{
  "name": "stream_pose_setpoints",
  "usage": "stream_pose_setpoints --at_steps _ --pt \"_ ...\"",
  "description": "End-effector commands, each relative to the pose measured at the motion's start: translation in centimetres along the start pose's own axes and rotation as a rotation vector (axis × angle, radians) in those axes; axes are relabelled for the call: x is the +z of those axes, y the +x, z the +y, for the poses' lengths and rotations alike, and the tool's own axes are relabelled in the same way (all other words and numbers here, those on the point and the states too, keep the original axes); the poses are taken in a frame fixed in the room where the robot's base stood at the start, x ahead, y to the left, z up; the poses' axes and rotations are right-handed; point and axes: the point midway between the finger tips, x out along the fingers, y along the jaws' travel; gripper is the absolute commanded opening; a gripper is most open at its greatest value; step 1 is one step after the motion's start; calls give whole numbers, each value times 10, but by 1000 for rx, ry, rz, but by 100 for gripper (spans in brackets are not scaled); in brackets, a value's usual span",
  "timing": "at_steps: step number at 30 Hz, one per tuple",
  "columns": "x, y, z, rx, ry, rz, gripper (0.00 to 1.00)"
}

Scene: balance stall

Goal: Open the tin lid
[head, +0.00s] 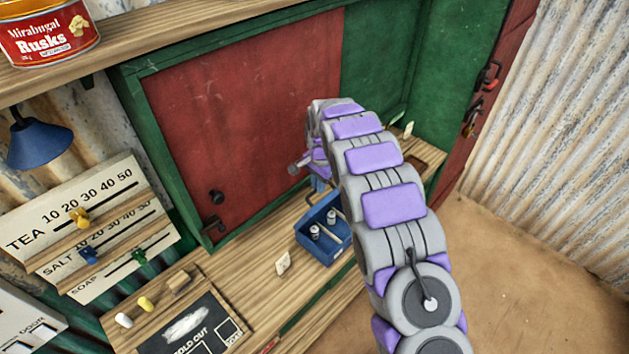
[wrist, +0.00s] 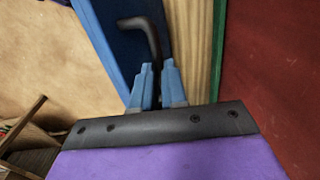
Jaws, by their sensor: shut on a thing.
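My gripper (head: 318,184) is low over the counter, at the far end of the blue box (head: 322,258). In the wrist view its two blue fingers (wrist: 155,72) are shut on a black bent handle (wrist: 150,32), whose upper part sticks out past the fingertips. The blue box (wrist: 98,45) lies behind the handle in that view. In the head view the box is open on the near side, with small metal pieces inside. My arm hides part of it, and I cannot make out a separate lid. A red rusks tin (head: 48,38) stands on the upper shelf.
The wooden counter (head: 245,295) has a small white tag (head: 283,264) left of the box. A red sliding panel (head: 240,110) stands behind. Price sliders (head: 90,225) and a blackboard (head: 185,325) are at left. Open floor (head: 530,255) lies at right.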

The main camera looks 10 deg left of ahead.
Motion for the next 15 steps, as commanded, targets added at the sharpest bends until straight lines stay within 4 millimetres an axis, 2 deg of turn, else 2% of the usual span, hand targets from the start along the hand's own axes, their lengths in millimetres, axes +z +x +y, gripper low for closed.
stream_pose_setpoints --at_steps 6,7,14,15 --pt "0 1 -1 2 0 -2 0" --pt "0 1 -1 2 0 -2 15" --pt "1 1 -1 1 0 -1 37" --pt "1 1 -1 1 0 -1 38"
